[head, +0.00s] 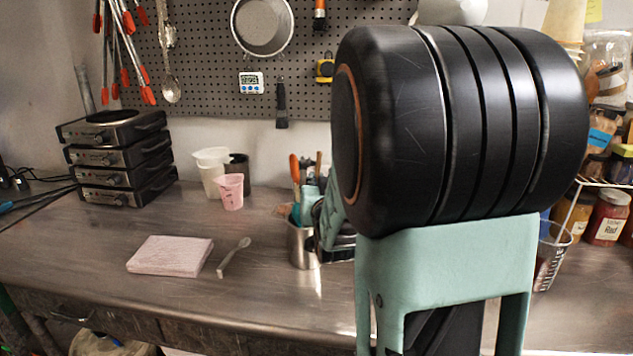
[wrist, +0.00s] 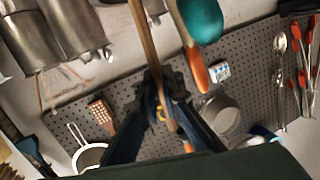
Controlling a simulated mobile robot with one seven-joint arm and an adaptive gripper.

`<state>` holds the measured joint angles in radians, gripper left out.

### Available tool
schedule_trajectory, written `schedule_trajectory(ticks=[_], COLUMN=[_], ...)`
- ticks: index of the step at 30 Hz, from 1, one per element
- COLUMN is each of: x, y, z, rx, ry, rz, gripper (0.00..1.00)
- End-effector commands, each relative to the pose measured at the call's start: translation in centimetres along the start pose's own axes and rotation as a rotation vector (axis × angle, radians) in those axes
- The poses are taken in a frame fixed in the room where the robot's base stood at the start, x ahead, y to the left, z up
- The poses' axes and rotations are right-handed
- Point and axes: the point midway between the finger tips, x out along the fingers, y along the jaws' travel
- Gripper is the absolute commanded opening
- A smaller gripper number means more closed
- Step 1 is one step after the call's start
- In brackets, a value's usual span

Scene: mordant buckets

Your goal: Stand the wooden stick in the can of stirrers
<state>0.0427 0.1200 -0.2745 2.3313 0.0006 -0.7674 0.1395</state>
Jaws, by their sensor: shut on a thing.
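The can of stirrers (head: 303,248) is a metal can standing on the bench, left of my arm in the head view. Orange- and teal-coloured utensils stick up from it, and my arm hides part of its right side. My gripper (wrist: 163,88) shows in the wrist view with its dark fingers closed around the wooden stick (wrist: 146,42), a thin brown stick running from the top edge down between the fingers. In the head view my arm mostly hides the gripper, and I cannot make out the stick there. Whether the stick touches the can is hidden.
A pink pad (head: 170,254) and a pale spoon (head: 233,256) lie left of the can. Pink and white cups (head: 230,191) stand behind. Stacked black devices (head: 118,158) are at the back left. Jars (head: 608,216) stand at the right. The front-left bench is clear.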

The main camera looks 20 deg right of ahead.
Motion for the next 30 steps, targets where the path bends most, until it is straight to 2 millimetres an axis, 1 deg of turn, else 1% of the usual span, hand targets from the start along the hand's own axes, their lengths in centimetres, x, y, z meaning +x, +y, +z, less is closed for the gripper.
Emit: schedule_trajectory(ticks=[3,4,9,17,19,23,30], x=[0.0,0.0,0.0,0.0,0.0,-0.2,-0.7], y=[0.0,0.0,0.0,0.0,0.0,-0.2,-0.7], z=[0.0,0.0,0.0,0.0,-0.3,-1.7,-6.3], rx=[0.000,0.000,0.000,0.000,0.000,0.002,0.001], ry=[0.000,0.000,0.000,0.000,0.002,0.005,0.006], rz=[0.000,0.000,0.000,0.000,0.000,0.000,-0.001], gripper=[0.00,0.08,0.26,0.27,0.27,0.27,0.27])
